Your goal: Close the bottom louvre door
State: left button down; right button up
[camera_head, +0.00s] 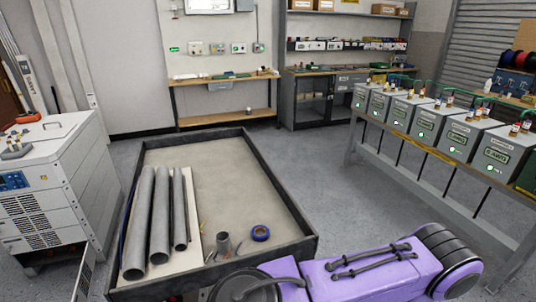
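A white transformer cabinet (62,190) stands at the left. Louvre slots show on its front, and a dark opening shows low on it. A narrow louvred door (86,278) juts out from the cabinet's lower right edge and stands open at an angle. The picture's bottom edge cuts off its lower part. Neither of my grippers is in view. Only purple links of one of my arms show at the bottom right, well to the right of the door.
A bench with several grey boxes (425,125) is at the right. Grey floor (330,170) is clear between tray and bench.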

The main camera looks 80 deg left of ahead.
aim_at(82, 290)
jog(key=z, duration=5.85)
jog(key=i, duration=1.35)
jog(key=z, duration=3.35)
jog(key=i, duration=0.5)
jog(key=u, duration=0.05)
